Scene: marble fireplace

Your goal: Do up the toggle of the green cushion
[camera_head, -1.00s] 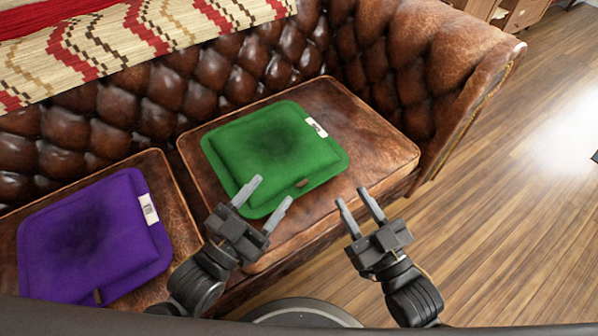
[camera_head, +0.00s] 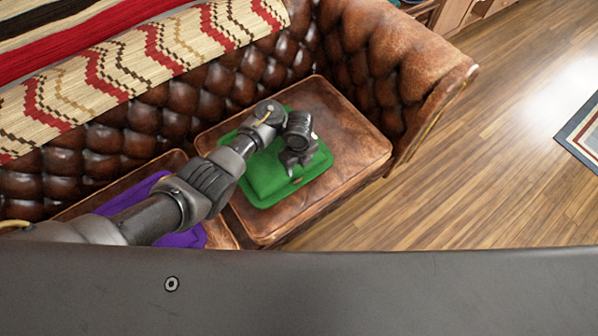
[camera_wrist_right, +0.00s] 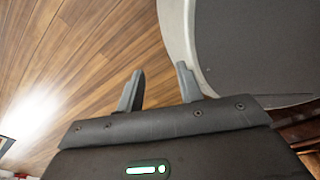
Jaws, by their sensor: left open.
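The green cushion (camera_head: 268,184) lies on the right seat of the brown leather sofa, partly hidden by my left arm. A small brown toggle (camera_head: 297,180) shows at its front edge. My left gripper (camera_head: 291,168) is open over the front right part of the cushion, pointing down close to the toggle. Its fingers are small and dark here, and I cannot tell whether they touch the cushion. My right gripper (camera_wrist_right: 158,85) shows only in the right wrist view, its two grey fingers apart with nothing between them, above the wooden floor.
A purple cushion (camera_head: 187,238) lies on the left seat, mostly behind my left arm. A striped woven blanket (camera_head: 130,60) covers the sofa back. The wooden floor (camera_head: 440,190) to the right is clear up to a rug (camera_head: 585,135).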

